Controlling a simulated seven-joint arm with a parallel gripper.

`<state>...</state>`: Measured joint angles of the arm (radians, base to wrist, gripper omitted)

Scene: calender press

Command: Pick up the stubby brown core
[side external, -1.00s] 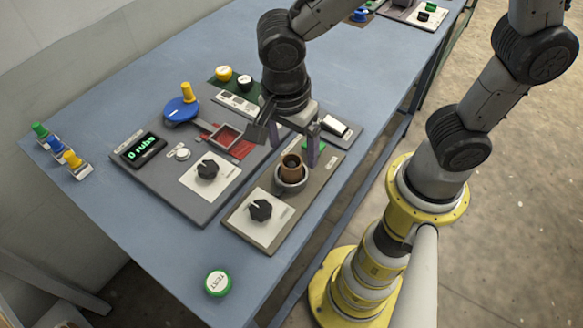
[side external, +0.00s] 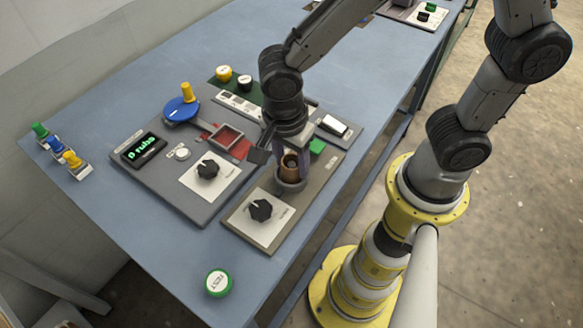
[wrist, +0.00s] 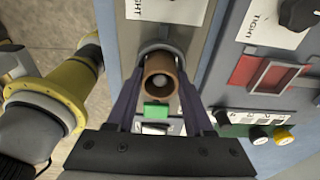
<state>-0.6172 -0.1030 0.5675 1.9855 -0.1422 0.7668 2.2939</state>
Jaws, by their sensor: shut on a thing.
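The stubby brown core (side external: 291,162) is a short hollow tube standing upright in a grey round cup (side external: 289,184) on the right-hand panel. In the wrist view I look down into the open end of the core (wrist: 160,88), with the grey cup (wrist: 160,47) behind it. My gripper (side external: 290,165) is lowered over the core, with one finger on each side of it, and is shut on it. The fingers (wrist: 160,95) also show on both sides of the core in the wrist view. The core's lower part is hidden inside the cup.
A black knob (side external: 260,210) stands on the same panel in front of the cup. A green block (side external: 317,147) and a white rocker switch (side external: 333,125) lie behind. The table front is mostly clear.

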